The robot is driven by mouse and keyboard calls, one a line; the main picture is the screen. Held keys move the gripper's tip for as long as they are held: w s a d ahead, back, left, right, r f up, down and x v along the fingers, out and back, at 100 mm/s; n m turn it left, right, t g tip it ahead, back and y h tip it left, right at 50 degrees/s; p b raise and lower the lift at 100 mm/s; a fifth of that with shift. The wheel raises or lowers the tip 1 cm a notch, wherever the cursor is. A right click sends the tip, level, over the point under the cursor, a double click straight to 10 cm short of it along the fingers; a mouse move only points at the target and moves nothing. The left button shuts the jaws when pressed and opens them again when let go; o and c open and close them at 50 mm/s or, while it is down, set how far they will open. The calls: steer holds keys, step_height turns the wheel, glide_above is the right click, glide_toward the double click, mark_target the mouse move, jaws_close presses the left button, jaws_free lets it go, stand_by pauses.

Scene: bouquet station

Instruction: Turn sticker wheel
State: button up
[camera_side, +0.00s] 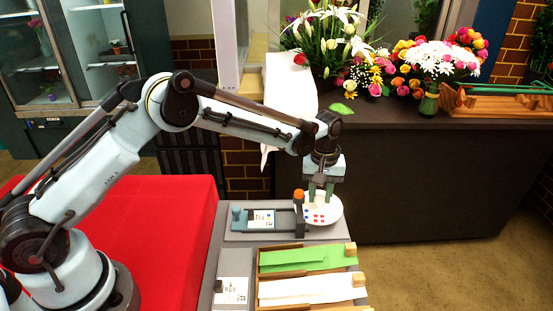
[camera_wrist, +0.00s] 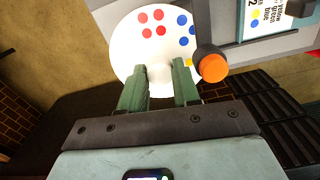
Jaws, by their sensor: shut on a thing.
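The sticker wheel (camera_side: 335,212) is a round white disc with groups of red and blue dots. It stands at the right end of the grey station base. In the wrist view the wheel (camera_wrist: 128,42) fills the upper middle, with red, blue and some yellow dots showing. My gripper (camera_side: 320,200) reaches down over the wheel from above. In the wrist view its green fingers (camera_wrist: 161,72) are on either side of a white part at the wheel's middle and are shut on it. The fingers hide part of the disc.
A dark post with an orange knob (camera_wrist: 214,68) stands close beside the wheel and my fingers. A card (camera_side: 261,219) lies left of it. Trays with green sheets (camera_side: 315,258) and white sheets (camera_side: 310,289) lie in front. Flowers (camera_side: 430,62) stand on the dark counter behind.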

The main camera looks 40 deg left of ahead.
mark_target(320, 196)
steer(key=m, duration=1.9)
steer(key=shift+m, duration=0.4)
steer(key=m, duration=0.6)
steer(key=o, duration=0.8)
steer(key=shift+c, duration=0.2)
steer(key=shift+r, duration=0.1)
step_height(320, 196, up, 12)
